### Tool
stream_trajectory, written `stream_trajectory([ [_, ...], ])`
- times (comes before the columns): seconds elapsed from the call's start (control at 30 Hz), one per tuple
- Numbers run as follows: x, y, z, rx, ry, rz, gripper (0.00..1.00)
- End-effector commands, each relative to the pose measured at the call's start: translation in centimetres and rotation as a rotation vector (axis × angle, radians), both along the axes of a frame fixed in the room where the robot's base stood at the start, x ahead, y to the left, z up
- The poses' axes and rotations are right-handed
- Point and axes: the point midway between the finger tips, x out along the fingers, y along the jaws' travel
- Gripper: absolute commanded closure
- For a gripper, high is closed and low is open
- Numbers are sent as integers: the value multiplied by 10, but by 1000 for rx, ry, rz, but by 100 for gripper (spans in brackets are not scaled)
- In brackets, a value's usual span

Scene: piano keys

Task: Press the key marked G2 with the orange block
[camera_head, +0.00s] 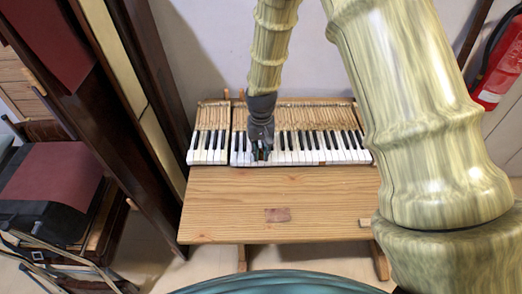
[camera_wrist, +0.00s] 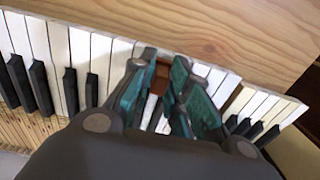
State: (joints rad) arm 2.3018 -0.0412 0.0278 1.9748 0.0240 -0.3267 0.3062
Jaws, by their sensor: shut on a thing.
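My gripper (camera_head: 261,153) points down at the left part of the larger keyboard section (camera_head: 330,158). In the wrist view my gripper (camera_wrist: 165,85) has its teal fingers on either side of a small brownish-orange block (camera_wrist: 161,79), and it is shut on that block. In the head view the block is hidden by the fingers. The block's tip appears over or close to the white keys; I cannot tell whether it touches one. No key markings are legible, so I cannot tell which key is G2.
A smaller keyboard section (camera_head: 207,157) stands to the left, beside a narrow gap. The wooden table (camera_head: 230,205) is mostly clear in front of the keys, with a small wooden piece (camera_head: 366,222) at its right edge. A dark upright wooden frame (camera_head: 140,120) rises at the left.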

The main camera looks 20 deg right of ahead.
Motion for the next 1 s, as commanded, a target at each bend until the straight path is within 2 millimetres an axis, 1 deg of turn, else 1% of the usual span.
stream_trajectory([
  [0.27,0,0,-1,0,0,0,100],
  [0.7,0,0,-9,0,1,0,100],
  [1.0,0,0,-9,0,0,0,100],
])
